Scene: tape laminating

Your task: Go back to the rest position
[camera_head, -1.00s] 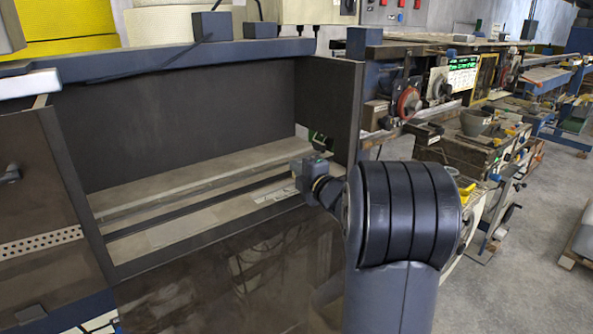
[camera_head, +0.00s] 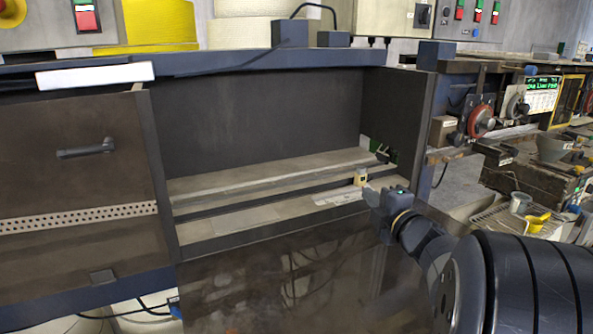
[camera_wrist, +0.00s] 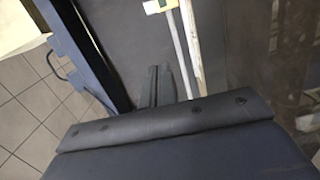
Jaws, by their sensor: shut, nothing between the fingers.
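My gripper (camera_head: 373,196) is at the right of the machine's open bay in the head view, just in front of the bay's near edge. Its two dark fingers show side by side and shut in the wrist view (camera_wrist: 157,85), with nothing between them. The laminating machine's bay (camera_head: 265,120) has dark walls, a pale bed and long rails (camera_head: 270,190). A small yellow and white piece (camera_head: 360,177) sits on the bed by the right end, just beyond my gripper. It also shows at the top of the wrist view (camera_wrist: 160,5).
A dark glossy panel (camera_head: 290,275) lies below the bay. A brown door with a handle (camera_head: 80,160) is at the left. A bench with a grey bowl (camera_head: 553,147) and a yellow scoop (camera_head: 537,221) stands at the right. Tiled floor (camera_wrist: 25,110) shows in the wrist view.

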